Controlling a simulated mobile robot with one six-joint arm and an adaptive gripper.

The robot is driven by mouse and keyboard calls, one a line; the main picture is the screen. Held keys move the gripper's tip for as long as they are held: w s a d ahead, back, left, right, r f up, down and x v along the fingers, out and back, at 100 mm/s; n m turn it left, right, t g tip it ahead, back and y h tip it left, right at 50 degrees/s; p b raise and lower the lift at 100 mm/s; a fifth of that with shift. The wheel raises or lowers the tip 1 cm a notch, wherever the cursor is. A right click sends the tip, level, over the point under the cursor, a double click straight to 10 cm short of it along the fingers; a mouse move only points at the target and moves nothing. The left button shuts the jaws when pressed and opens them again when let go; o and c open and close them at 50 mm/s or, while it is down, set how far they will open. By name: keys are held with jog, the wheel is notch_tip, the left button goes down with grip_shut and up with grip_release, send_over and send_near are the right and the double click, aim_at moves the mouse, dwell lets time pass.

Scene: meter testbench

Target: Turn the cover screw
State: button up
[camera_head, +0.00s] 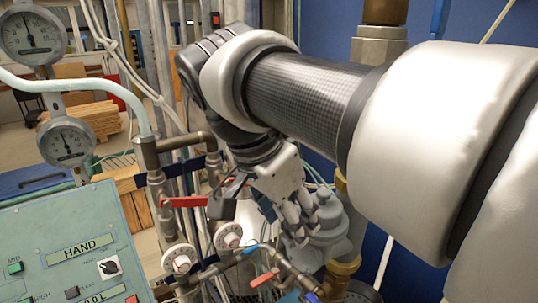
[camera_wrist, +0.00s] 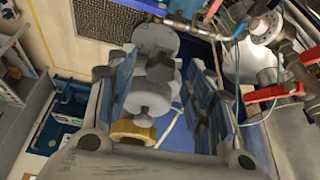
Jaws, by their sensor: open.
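A grey metal meter body (camera_head: 326,226) stands low in the middle of the head view, beside the end of my arm. A small raised knob, perhaps the cover screw, tops it. In the wrist view the grey meter body (camera_wrist: 155,38) shows between and beyond my fingers, with smaller grey lobes nearer. I cannot tell for certain which part is the cover screw. My gripper (camera_head: 299,216) points down just left of the meter body in the head view. In the wrist view my gripper (camera_wrist: 163,85) has its two fingers wide apart, with no clear contact on the grey parts between them.
A red lever (camera_head: 184,202) and pipes stand left of my gripper. White dials (camera_head: 228,237) and blue and red valve handles lie below. A green control panel (camera_head: 75,250) fills the lower left, with round gauges (camera_head: 65,142) above. A brass fitting (camera_wrist: 132,130) is near the left finger.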

jog(key=c, duration=1.1)
jog(key=shift+o, duration=0.2)
jog(key=shift+s+d+n+t+y+b, duration=0.1)
jog(key=shift+n+t+y+b, duration=0.35)
jog(key=shift+n, duration=1.15)
jog(key=o, duration=1.1)
jog(key=shift+c, duration=0.2)
jog(key=shift+r, duration=0.1)
jog(key=v, duration=1.1)
jog(key=shift+r, duration=0.4)
jog(key=shift+s, duration=0.1)
